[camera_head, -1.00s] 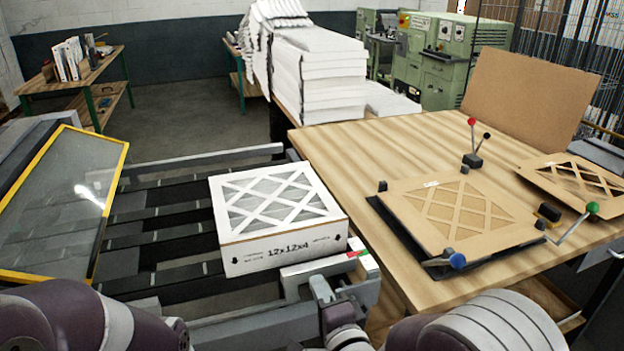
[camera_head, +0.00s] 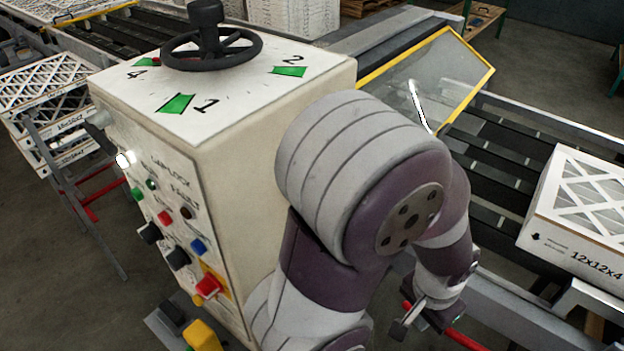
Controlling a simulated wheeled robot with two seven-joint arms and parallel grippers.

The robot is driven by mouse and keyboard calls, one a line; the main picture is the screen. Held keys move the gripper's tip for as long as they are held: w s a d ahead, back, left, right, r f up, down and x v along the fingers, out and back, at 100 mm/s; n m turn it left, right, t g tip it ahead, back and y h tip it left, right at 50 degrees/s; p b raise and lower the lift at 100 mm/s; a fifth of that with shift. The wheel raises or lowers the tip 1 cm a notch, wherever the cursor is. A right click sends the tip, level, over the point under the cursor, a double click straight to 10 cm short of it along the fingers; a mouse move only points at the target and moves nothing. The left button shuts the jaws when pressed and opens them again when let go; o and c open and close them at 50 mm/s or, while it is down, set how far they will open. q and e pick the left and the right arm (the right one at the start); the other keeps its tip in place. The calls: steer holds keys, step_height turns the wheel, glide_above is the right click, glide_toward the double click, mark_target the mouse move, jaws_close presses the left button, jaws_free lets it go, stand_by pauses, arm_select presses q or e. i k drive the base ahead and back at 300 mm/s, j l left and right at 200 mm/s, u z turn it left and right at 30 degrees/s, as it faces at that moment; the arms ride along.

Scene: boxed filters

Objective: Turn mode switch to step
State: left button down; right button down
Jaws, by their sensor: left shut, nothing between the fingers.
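The cream control cabinet (camera_head: 230,150) stands left of centre, its button panel facing left and seen at a steep angle. Two black knobs show on the panel, an upper one (camera_head: 150,233) and a lower one (camera_head: 178,258). Their labels are too small to read, so I cannot tell which is the mode switch or its setting. My left arm bends in front of the cabinet's right side. My left gripper (camera_head: 408,322) points down at lower right, shut and empty, well apart from the panel. My right gripper is out of view.
A black handwheel (camera_head: 212,50) stands on the cabinet top among numbered green marks. A red knob (camera_head: 208,286) sits low on the panel. A yellow-framed clear guard (camera_head: 440,75) and a boxed filter (camera_head: 575,215) on the conveyor are at right. Stacked filters (camera_head: 45,90) stand at left.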

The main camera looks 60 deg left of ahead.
mark_target(177, 257)
steer(key=u, duration=3)
